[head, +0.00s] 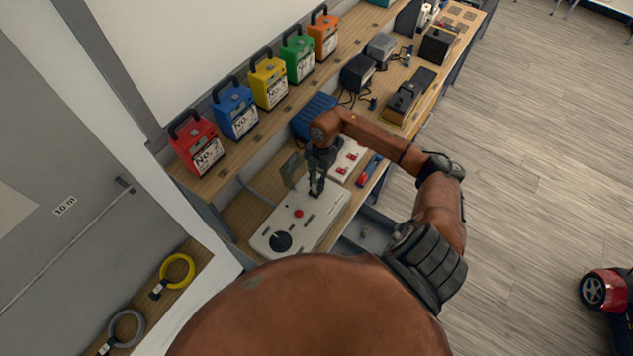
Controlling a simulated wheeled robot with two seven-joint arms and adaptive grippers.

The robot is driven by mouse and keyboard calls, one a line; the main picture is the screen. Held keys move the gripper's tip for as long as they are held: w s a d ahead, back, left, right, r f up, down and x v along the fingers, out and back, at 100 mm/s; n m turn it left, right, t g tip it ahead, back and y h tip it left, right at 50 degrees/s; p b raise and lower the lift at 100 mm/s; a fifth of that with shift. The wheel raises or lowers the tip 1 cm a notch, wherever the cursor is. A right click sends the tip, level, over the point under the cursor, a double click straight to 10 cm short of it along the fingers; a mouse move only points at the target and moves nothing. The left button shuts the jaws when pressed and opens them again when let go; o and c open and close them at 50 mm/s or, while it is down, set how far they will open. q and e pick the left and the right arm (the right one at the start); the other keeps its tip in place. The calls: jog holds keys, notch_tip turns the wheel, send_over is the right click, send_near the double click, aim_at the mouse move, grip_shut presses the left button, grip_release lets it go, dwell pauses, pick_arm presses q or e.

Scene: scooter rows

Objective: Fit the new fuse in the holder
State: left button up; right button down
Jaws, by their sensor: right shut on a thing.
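My right gripper (316,188) points down over the far end of a pale panel (268,244) on the bench. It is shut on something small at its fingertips. That thing is too small and too hidden to make out, so I cannot tell if it is the new fuse. A grey-green flap (292,169) stands upright just left of the gripper. The fuse holder cannot be made out; the gripper covers that part of the panel. The panel has a red button (298,213) and a dark round dial (280,242). My left gripper is not in view.
Red (193,146), blue (235,110), yellow (268,82), green and orange boxes with handles line the shelf behind. A white strip with red switches (345,160) and a red-and-blue tool (369,171) lie right of the gripper. Open floor (540,150) is at right.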

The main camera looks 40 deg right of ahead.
jog(key=shift+f+b, duration=0.45)
jog(key=shift+f, duration=0.6)
dwell(0.7)
jog(key=c, duration=1.8)
grip_release()
notch_tip(320, 180, up, 12)
jog(key=d, duration=0.1)
jog(key=shift+w+d, duration=0.25)
jog(key=shift+d, duration=0.15)
